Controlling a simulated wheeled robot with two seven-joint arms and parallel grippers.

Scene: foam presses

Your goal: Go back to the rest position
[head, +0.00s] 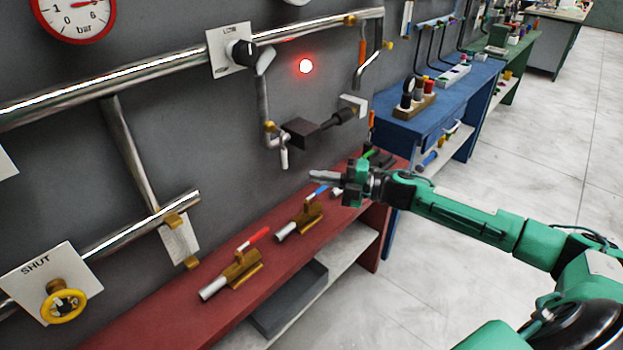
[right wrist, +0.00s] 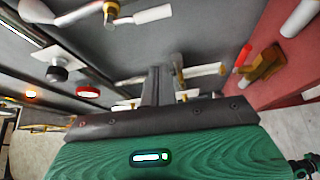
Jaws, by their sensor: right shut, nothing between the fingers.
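My right gripper (head: 325,177) is in the head view, on the green arm that comes in from the right. It is shut and empty, above the far end of the red bench and in front of the grey panel. In the right wrist view its closed fingers (right wrist: 157,88) stand together at the middle, pointing toward the panel. My left gripper does not show in either view.
A red bench (head: 170,310) carries a brass valve with a red lever (head: 240,268) and one with a blue lever (head: 305,213). Pipes, a gauge (head: 75,14), a black knob (head: 243,52) and a lit red lamp (head: 306,66) are on the panel. A blue bench (head: 400,128) stands beyond. The floor (head: 480,230) is clear.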

